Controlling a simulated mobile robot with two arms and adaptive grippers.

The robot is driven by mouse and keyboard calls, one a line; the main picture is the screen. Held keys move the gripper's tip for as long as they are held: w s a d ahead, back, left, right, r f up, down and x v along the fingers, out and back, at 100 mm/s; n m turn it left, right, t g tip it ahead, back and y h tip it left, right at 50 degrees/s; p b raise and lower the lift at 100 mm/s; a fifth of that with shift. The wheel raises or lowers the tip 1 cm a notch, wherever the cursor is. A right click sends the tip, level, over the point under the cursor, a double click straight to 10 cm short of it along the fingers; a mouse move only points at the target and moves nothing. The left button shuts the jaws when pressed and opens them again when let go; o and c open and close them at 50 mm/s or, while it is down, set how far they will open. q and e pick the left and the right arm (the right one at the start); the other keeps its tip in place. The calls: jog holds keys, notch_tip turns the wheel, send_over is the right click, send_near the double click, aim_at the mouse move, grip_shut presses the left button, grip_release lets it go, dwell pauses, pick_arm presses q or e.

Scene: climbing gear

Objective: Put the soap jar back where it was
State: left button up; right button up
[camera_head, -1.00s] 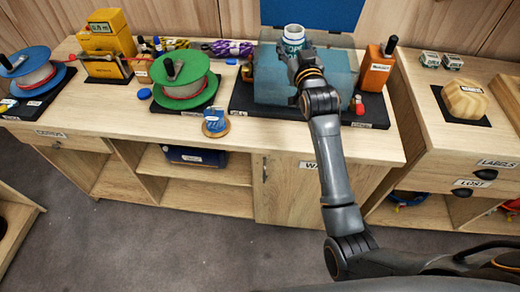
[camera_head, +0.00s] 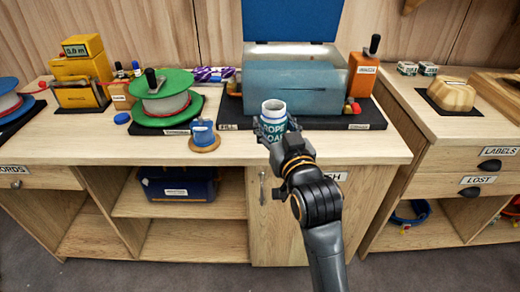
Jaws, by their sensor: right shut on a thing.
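The soap jar (camera_head: 272,113) is a teal and white jar with "ROPE SOA…" lettering and a white rim. It is upright in front of the blue tank, over the front part of the bench top. My right gripper (camera_head: 276,138) is shut on the jar from the front, and its fingers hide the lower part. I cannot tell whether the jar's base touches the bench. My left gripper is not in view.
The blue tank (camera_head: 295,88) with its raised lid (camera_head: 290,20) stands behind the jar on a black mat (camera_head: 350,120). A blue item on a round cork coaster (camera_head: 205,144) is to the left. A green reel (camera_head: 164,98) stands farther left. Bench top (camera_head: 350,148) is clear right of the jar.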

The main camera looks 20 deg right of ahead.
jog(key=w+f, duration=0.3)
jog(key=w, duration=0.1)
jog(key=w+d+f, duration=0.1)
jog(key=w+f, duration=0.2)
jog(key=w, duration=0.1)
jog(key=w+f, duration=0.3)
jog(key=w, duration=0.2)
jog(key=shift+d+b, duration=0.35)
jog(key=shift+w+f, duration=0.1)
jog(key=shift+f, duration=1.7)
jog(key=shift+f, duration=0.1)
jog(key=o, duration=1.4)
jog(key=shift+f, duration=0.1)
